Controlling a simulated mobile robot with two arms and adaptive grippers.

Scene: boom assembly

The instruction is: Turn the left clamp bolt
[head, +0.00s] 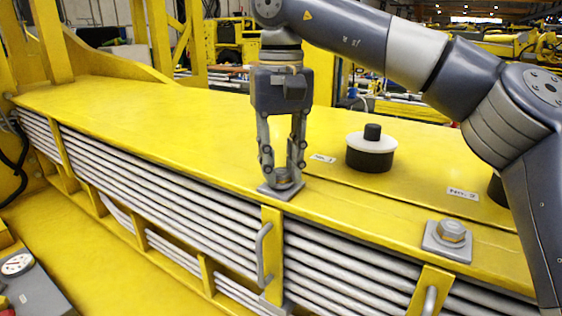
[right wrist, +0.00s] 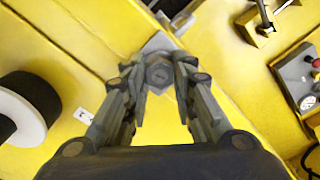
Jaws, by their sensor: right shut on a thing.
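The left clamp bolt (head: 284,184) stands on a square grey washer plate (head: 267,190) at the front edge of the yellow boom top. My right gripper (head: 282,175) points straight down over it, with its fingers shut on the bolt's head. In the right wrist view the hex head of the left clamp bolt (right wrist: 159,74) sits between the fingertips of my right gripper (right wrist: 160,84). The fingers partly hide the bolt in the head view. The right clamp bolt (head: 452,232) stands on its own square plate at the right, apart from the gripper. My left gripper is not in view.
A black knob with a white disc (head: 371,143) stands on the boom top (head: 180,120) behind the gripper; a second dark one is partly hidden by my right arm. Grey pipes (head: 160,190) run below the front edge, with a handle (head: 264,255). A gauge (head: 17,264) is at lower left.

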